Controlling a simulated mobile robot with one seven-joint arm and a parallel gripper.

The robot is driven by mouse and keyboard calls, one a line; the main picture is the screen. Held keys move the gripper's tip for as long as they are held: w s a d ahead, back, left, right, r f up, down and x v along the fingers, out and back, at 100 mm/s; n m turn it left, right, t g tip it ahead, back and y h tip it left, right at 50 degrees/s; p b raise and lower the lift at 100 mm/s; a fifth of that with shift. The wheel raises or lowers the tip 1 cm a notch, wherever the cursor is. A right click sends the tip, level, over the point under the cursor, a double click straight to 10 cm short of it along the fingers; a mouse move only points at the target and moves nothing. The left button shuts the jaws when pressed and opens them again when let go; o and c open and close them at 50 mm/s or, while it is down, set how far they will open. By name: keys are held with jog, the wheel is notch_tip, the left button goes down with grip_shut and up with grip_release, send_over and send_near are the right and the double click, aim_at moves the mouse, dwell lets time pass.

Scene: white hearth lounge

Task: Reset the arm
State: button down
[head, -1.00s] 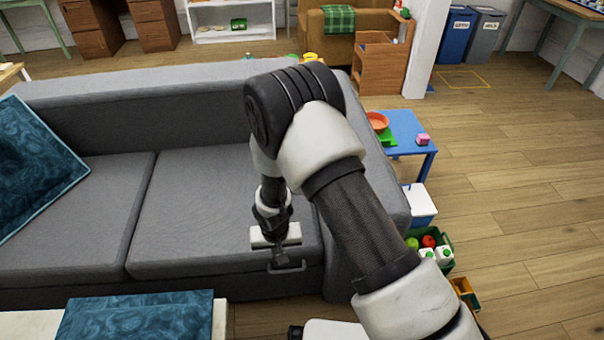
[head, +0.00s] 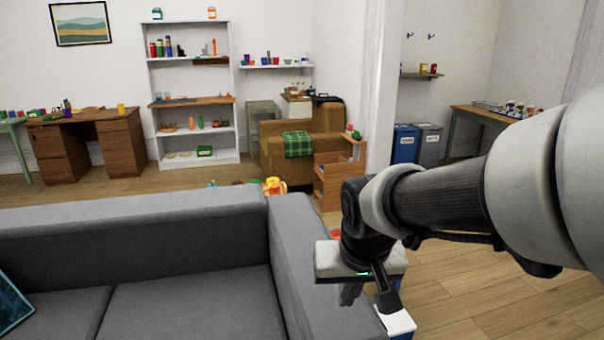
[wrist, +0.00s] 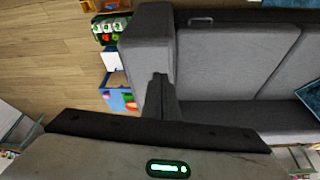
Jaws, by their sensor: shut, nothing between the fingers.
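My gripper (head: 370,296) hangs at the end of my arm, in front of the right armrest of the grey sofa (head: 190,300) in the head view. The arm reaches in from the right edge. In the wrist view the dark fingers of my gripper (wrist: 160,82) are together, with nothing between them. They show against the sofa armrest (wrist: 148,50), apart from any object I can make out.
Farther off are a brown armchair (head: 322,130), a white shelf (head: 190,75), a wooden desk (head: 85,145) and bins (head: 428,143). Wood floor (head: 470,285) lies open at right.

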jog(key=s+d+r+t, duration=0.1)
jog(key=s+d+r, duration=0.2)
jog(key=s, duration=0.3)
jog(key=s+d+r, duration=0.3)
jog(key=s, duration=0.3)
notch_tip(320, 180, up, 22)
jog(key=p, duration=2.2)
jog(key=shift+r+m+p, duration=0.25)
jog(key=shift+m+p, duration=0.05)
jog(key=shift+p, duration=0.05)
jog(key=shift+a, duration=0.1)
